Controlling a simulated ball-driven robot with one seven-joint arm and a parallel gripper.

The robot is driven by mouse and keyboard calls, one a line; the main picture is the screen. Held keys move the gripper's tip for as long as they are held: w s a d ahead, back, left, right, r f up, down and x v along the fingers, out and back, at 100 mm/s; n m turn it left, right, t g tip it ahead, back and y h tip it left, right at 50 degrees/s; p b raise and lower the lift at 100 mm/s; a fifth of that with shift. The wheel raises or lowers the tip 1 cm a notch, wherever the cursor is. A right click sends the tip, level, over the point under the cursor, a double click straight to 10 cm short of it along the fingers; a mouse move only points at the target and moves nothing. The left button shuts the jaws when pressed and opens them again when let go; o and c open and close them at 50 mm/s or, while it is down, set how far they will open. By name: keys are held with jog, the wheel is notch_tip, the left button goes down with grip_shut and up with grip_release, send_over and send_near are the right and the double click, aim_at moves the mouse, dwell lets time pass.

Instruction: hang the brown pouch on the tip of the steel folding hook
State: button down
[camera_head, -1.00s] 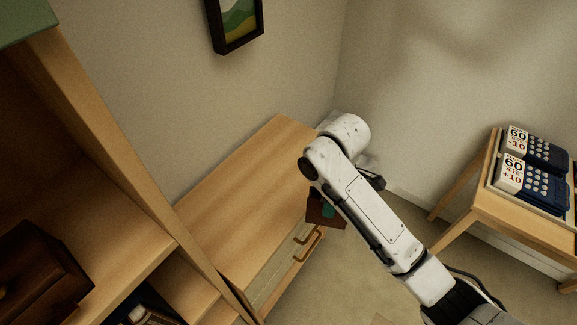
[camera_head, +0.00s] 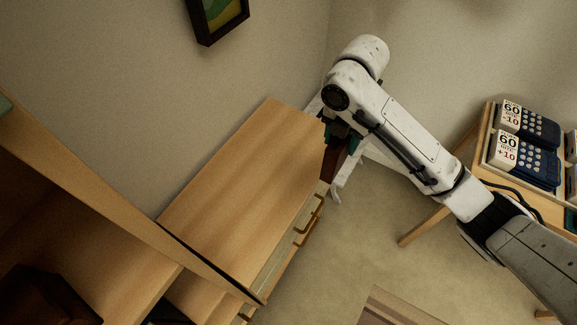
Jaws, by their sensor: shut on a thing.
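My gripper (camera_head: 341,130) is mostly hidden behind my white arm, beside the far right end of the wooden cabinet. It is shut on the brown pouch (camera_head: 330,163), of which only a dark brown part shows below the arm, with some teal next to it. The pouch hangs close to the cabinet's edge; I cannot tell whether they touch. I cannot make out the steel folding hook in this view.
The wooden cabinet (camera_head: 240,190) has a bare top and drawer handles (camera_head: 309,214) on its right side. A white frame (camera_head: 345,178) stands behind the pouch. A side table (camera_head: 468,150) with blue keypad devices (camera_head: 525,160) is at right. Shelving (camera_head: 100,220) fills the left.

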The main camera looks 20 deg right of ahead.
jog(key=w+a+f+b, duration=0.5)
jog(key=w+a+f, duration=0.3)
jog(key=w+f, duration=0.3)
jog(key=shift+w+f, duration=0.2)
jog(key=shift+f, duration=0.6)
jog(key=shift+a, duration=0.1)
jog(key=shift+f+b, duration=0.25)
jog(key=shift+b, duration=0.05)
jog(key=shift+c, duration=2.1)
grip_release()
jog(key=shift+b, duration=0.4)
